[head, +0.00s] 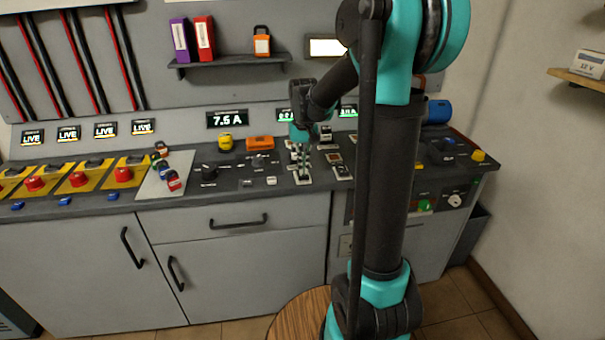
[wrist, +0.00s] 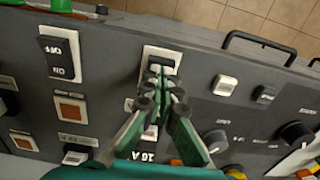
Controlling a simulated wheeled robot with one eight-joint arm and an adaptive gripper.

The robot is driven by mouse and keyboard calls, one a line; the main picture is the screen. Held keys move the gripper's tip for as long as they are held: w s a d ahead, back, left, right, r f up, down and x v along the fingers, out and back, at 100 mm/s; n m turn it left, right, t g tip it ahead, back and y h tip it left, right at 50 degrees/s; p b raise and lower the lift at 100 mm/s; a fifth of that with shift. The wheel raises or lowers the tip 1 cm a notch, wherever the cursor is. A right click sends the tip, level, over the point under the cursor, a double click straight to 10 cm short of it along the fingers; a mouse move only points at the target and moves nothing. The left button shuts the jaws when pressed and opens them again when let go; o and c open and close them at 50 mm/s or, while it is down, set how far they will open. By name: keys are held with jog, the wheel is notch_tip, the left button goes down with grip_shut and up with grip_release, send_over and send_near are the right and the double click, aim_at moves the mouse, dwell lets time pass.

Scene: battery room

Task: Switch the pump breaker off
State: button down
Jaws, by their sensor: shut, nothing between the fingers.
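My gripper (head: 303,176) is shut and empty, pointing down at the console in the head view. In the wrist view my gripper (wrist: 163,78) has its fingertips over a switch on a white plate (wrist: 150,50), touching it or just above it; I cannot tell which. The fingers hide most of that switch, so its position and label cannot be read. A similar black rocker (wrist: 61,58) marked OFF and ON stands to its left in the wrist view. No label there names the pump breaker.
Small square orange-red lamps (wrist: 70,108) and more switches sit close to the gripper. Knobs (wrist: 216,140) lie to the right in the wrist view. An orange box (head: 260,143) and a yellow padlock-like item (head: 225,142) stand at the console's back. A shelf (head: 228,66) hangs above.

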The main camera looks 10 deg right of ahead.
aim_at(303, 176)
jog(key=shift+f, duration=0.7)
dwell(0.4)
jog(key=shift+r, duration=3.5)
jog(key=shift+s, duration=0.1)
